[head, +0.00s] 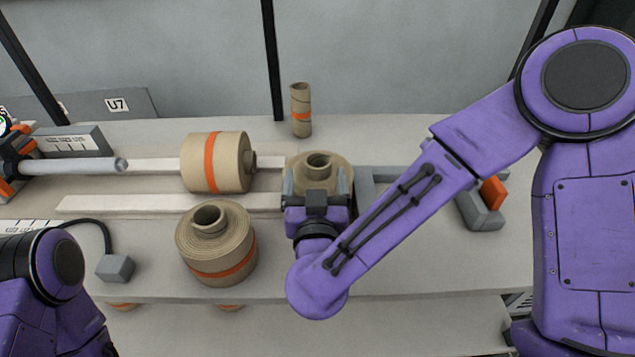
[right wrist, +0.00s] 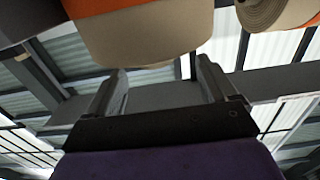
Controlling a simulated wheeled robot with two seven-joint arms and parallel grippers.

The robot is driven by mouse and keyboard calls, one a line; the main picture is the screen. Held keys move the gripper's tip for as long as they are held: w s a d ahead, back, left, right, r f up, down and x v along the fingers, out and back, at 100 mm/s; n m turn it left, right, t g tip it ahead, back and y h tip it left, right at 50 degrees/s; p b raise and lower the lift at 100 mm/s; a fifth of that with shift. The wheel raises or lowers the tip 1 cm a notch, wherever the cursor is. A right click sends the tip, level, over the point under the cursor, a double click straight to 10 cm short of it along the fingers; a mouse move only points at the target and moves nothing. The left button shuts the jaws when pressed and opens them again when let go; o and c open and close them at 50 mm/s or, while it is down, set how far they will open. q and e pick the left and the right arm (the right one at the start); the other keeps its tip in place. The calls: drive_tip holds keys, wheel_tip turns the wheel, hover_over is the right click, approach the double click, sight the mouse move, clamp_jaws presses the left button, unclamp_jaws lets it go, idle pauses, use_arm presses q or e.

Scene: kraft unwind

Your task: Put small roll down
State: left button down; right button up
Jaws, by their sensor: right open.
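A kraft roll (head: 322,160), the smaller-looking of the two standing rolls, is upright on the table with its core facing up. My right gripper (head: 316,180) is at its near side, with one finger along each side of it. In the right wrist view the right gripper (right wrist: 160,85) has its fingers apart, with a kraft roll with an orange band (right wrist: 150,35) just beyond the tips. I cannot tell whether the fingers touch it. The roll's lower front is hidden by the gripper in the head view. My left gripper is out of view; only part of its arm shows.
A banded roll (head: 230,162) lies on its side near a grey shaft (head: 80,166). A wider roll (head: 217,245) stands at the front left. A slim core tube (head: 301,110) stands at the back. A grey block with orange (head: 485,205) is at right.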

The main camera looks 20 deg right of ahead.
sight(318, 170)
drive_tip(key=x, duration=0.2)
drive_tip(key=p+x, duration=0.1)
drive_tip(key=x, duration=0.3)
drive_tip(key=shift+s+d+f, duration=0.1)
drive_tip(key=shift+d+f, duration=0.05)
drive_tip(key=shift+d, duration=0.2)
drive_tip(key=shift+a, duration=0.1)
drive_tip(key=c, duration=0.4)
clamp_jaws()
